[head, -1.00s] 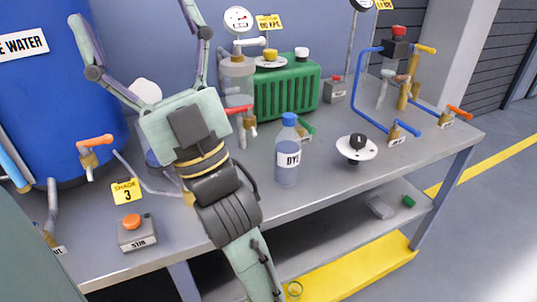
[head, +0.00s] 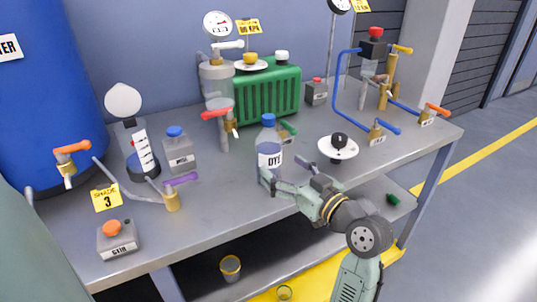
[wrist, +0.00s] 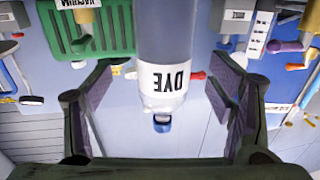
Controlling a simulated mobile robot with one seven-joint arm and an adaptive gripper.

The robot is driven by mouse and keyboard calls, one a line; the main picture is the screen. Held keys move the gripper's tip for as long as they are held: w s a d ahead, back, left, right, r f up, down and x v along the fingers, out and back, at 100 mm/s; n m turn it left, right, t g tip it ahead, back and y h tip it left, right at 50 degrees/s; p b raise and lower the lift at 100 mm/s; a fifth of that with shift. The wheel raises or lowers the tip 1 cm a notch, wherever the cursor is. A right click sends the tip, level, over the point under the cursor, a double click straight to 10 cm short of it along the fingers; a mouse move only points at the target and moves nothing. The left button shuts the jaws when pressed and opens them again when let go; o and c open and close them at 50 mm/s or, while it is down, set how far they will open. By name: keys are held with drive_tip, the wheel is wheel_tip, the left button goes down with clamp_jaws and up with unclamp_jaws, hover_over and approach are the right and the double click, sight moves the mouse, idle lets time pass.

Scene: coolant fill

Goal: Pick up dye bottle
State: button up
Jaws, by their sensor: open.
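The dye bottle (head: 269,150) stands upright on the bench near its front edge. It is clear with blue-grey liquid, a blue cap and a white DYE label. My gripper (head: 287,174) is open, low in front of the bottle, with a finger on either side of its lower part in the head view. In the wrist view the bottle (wrist: 166,60) appears upside down between my open fingers (wrist: 165,95), with space visible on both sides. I cannot tell how deep the bottle sits between the pads.
A white dial with a black knob (head: 338,147) stands right of the bottle. A green finned unit (head: 268,93) and a red-handled tap (head: 217,113) are behind it.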

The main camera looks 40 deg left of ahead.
sight(276, 163)
drive_tip(key=x, duration=0.1)
drive_tip(key=p+x, duration=0.1)
drive_tip(key=x, duration=0.1)
drive_tip(key=p+x, duration=0.1)
drive_tip(key=x, duration=0.1)
drive_tip(key=shift+s+r, duration=0.25)
drive_tip(key=shift+r, duration=0.1)
drive_tip(key=shift+w+a+f+p, duration=0.1)
drive_tip(key=shift+w+a+p, duration=0.05)
drive_tip(key=shift+a+p, duration=0.2)
drive_tip(key=c, duration=1.6)
drive_tip(key=shift+c, duration=0.4)
